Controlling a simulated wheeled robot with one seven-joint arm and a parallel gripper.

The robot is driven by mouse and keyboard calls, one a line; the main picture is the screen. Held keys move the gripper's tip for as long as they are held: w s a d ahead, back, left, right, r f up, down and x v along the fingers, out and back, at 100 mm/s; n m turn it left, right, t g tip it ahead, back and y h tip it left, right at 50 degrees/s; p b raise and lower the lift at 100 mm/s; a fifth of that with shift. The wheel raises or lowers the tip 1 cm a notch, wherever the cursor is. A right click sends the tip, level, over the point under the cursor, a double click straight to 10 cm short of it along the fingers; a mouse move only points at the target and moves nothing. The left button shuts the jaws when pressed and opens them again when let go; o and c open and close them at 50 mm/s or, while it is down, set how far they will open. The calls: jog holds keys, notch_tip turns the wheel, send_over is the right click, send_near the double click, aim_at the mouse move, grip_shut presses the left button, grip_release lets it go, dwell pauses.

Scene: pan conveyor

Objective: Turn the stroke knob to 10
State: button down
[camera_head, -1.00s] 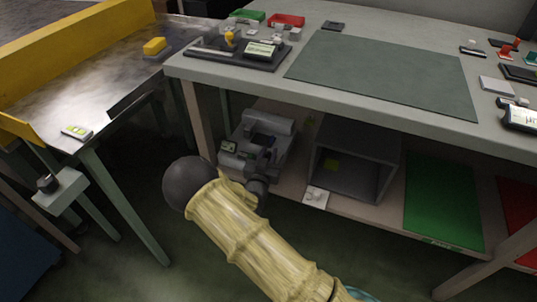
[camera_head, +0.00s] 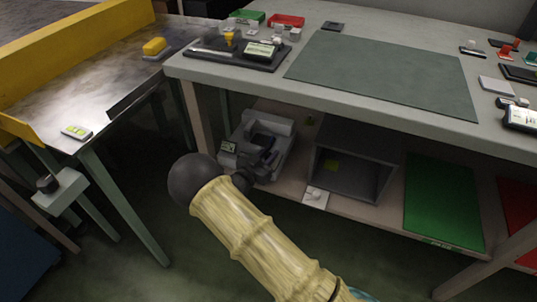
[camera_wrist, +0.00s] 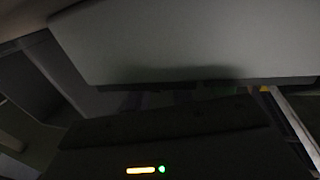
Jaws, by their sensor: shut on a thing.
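My dark gripper (camera_head: 262,164) is at the front of this machine, partly hidden by my arm. In the dark wrist view, a broad pale grey surface fills the top, close in front of my gripper's dark body, which carries small orange and green lights. The fingertips and the stroke knob cannot be made out clearly. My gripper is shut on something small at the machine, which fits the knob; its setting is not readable.
An open grey box (camera_head: 350,170) and a small white plate with a knob (camera_head: 315,196) are right of the machine. A green mat (camera_head: 444,200) lies farther right. The workbench top (camera_head: 400,105) overhangs the shelf. A conveyor table (camera_head: 90,95) stands left, with a dark-knobbed control box (camera_head: 62,192).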

dwell(0.3)
jog(key=c, duration=1.3)
grip_release()
jog(key=shift+o, duration=0.2)
jog(key=shift+s+a, duration=0.1)
jog(key=shift+s, duration=0.05)
jog(key=p+v, duration=0.5)
jog(key=v, duration=1.2)
jog(key=shift+a, duration=0.2)
